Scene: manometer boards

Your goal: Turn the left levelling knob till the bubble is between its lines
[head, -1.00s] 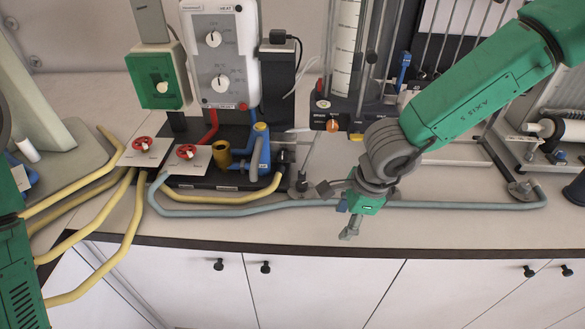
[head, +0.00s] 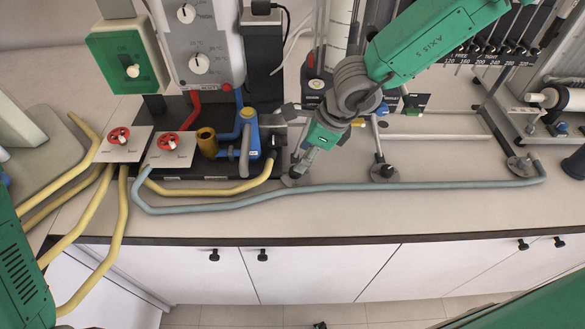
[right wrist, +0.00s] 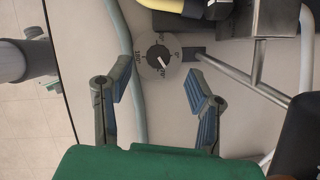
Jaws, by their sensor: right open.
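In the right wrist view, a round grey dial with degree marks and a dark knob with a white pointer (right wrist: 157,62) lies just ahead of my right gripper (right wrist: 158,84). Its blue-padded fingers are apart, one on each side of the dial, with nothing between them. In the head view, my right gripper (head: 299,167) points down at the left foot of the manometer stand and mostly covers the knob there. Whether the fingers touch the knob cannot be told. I cannot make out the bubble or its lines. My left gripper is out of view.
A grey-blue hose (head: 400,187) runs along the bench front, close to the foot. A yellow hose (head: 225,190) and a blue fitting (head: 247,130) are to the left. Another stand foot (head: 383,172) is to the right. The front bench strip (head: 330,222) is clear.

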